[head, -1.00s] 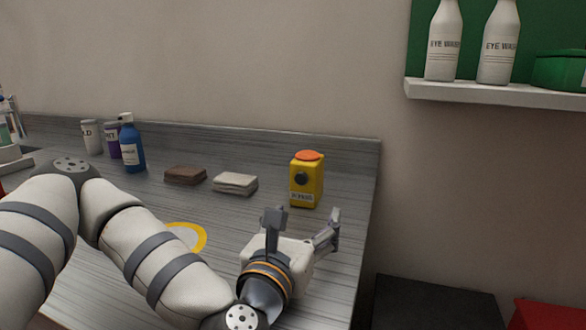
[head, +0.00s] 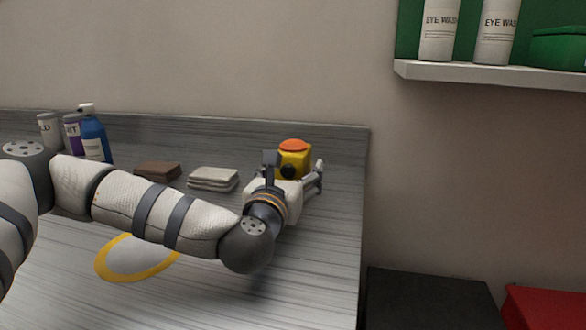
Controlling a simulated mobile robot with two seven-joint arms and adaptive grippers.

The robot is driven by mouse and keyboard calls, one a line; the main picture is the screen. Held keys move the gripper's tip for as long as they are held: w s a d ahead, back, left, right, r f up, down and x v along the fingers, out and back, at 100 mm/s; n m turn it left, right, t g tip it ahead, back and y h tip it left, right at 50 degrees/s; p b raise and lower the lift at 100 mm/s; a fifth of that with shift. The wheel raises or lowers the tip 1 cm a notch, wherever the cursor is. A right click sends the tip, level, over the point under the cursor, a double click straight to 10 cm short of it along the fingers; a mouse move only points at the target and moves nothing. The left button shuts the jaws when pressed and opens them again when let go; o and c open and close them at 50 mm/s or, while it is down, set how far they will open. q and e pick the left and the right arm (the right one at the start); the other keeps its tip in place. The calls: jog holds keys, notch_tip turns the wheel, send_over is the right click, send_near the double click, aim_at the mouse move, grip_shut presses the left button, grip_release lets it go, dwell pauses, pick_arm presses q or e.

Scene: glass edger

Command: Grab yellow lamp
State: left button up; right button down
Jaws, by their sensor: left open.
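The yellow lamp (head: 296,159) is a boxy yellow body with an orange top and a dark round knob. It stands upright near the back right of the grey counter. My left gripper (head: 294,170) is open right in front of the lamp, with one finger at its left side and the other at its right. The gripper hides the lamp's lower part. I cannot tell whether the fingers touch it. My right gripper is not in view.
Folded grey cloths (head: 213,179) and a brown block (head: 157,171) lie left of the gripper. A blue bottle (head: 94,137) and cans stand further left. A yellow ring (head: 112,269) is on the counter. A shelf (head: 480,75) with eye wash bottles hangs at upper right.

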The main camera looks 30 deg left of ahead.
pick_arm(q)
jog(key=shift+x, duration=0.8)
jog(key=c, duration=1.5)
